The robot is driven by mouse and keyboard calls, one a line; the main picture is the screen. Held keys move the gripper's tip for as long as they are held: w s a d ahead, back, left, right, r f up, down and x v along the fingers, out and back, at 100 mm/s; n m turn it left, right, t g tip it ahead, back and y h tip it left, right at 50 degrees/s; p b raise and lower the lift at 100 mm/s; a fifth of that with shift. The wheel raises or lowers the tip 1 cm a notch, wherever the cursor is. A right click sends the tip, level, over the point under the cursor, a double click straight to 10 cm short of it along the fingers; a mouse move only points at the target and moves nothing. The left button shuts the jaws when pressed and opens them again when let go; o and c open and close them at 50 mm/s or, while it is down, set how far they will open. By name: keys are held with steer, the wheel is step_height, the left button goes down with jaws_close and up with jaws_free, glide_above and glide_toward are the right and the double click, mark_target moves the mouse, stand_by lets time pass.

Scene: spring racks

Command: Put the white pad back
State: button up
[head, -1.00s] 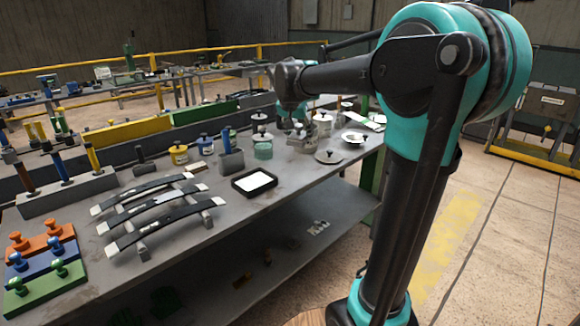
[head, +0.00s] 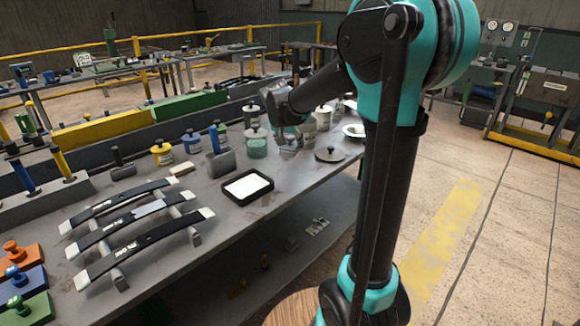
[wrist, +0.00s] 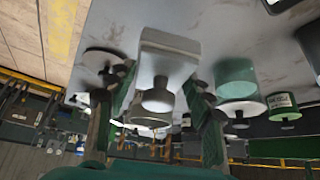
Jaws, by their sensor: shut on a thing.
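My gripper (wrist: 153,105) shows in the wrist view with a dark finger on each side of a pale knob. It is shut on the white pad (wrist: 168,58), a pale rectangular block with that rounded knob. In the head view my gripper (head: 290,136) is over the far right part of the bench, beyond the black tray. The held pad is hard to make out there. The black square tray (head: 268,184) lies flat on the bench with a white surface inside. I cannot tell whether the pad touches the bench.
A lidded green jar (head: 256,143) stands left of my gripper, and a round grey lid with a knob (head: 330,154) lies to its right. Three curved black strips (head: 140,238) rest on a rack at the left.

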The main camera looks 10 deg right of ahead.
mark_target(287, 156)
step_height(287, 156, down, 9)
steer(key=shift+f, duration=0.15)
steer(key=shift+c, duration=0.2)
steer(key=shift+f, duration=0.1)
steer(key=o, duration=1.1)
steer(key=shift+c, duration=0.2)
steer(key=v, duration=1.1)
steer(key=shift+r, duration=0.35)
steer(key=s+d+f+n+y, duration=0.1)
steer(key=s+d+f, duration=0.1)
steer(key=s+f, duration=0.3)
steer(key=s+d+f+n+g+y, duration=0.1)
steer(key=s+f, duration=0.4)
steer(key=s, duration=0.6)
steer(key=s+d+f+n+y, duration=0.1)
steer(key=s+d+f+n, duration=0.2)
steer(key=s+f, duration=0.3)
steer(key=s, duration=0.3)
steer(key=shift+d+g, duration=0.3)
steer(key=shift+d, duration=0.05)
